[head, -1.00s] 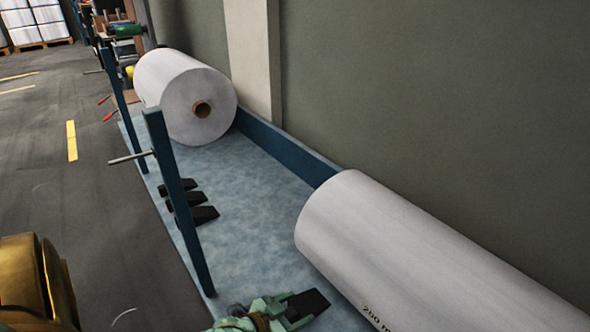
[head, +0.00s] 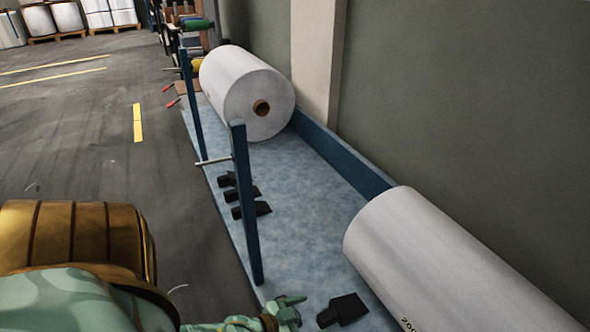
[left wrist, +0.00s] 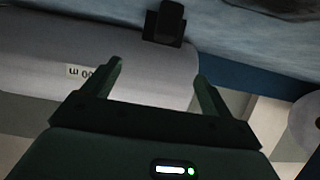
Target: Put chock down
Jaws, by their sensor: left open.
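A black chock (head: 342,310) lies on the blue platform (head: 300,235) beside the near white roll (head: 440,260). I cannot tell whether it touches the roll. My left gripper (head: 297,309) is open and empty, just left of the chock and apart from it. In the left wrist view the chock (left wrist: 165,24) is beyond the spread fingers of the gripper (left wrist: 160,80), against the pale side of the roll (left wrist: 40,60) in the picture. My right gripper is not in view.
Several more black chocks (head: 241,193) lie by the platform's left edge. A blue post (head: 246,205) with a metal peg stands close to my left arm. A second white roll (head: 240,90) lies farther back. The platform between the rolls is clear.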

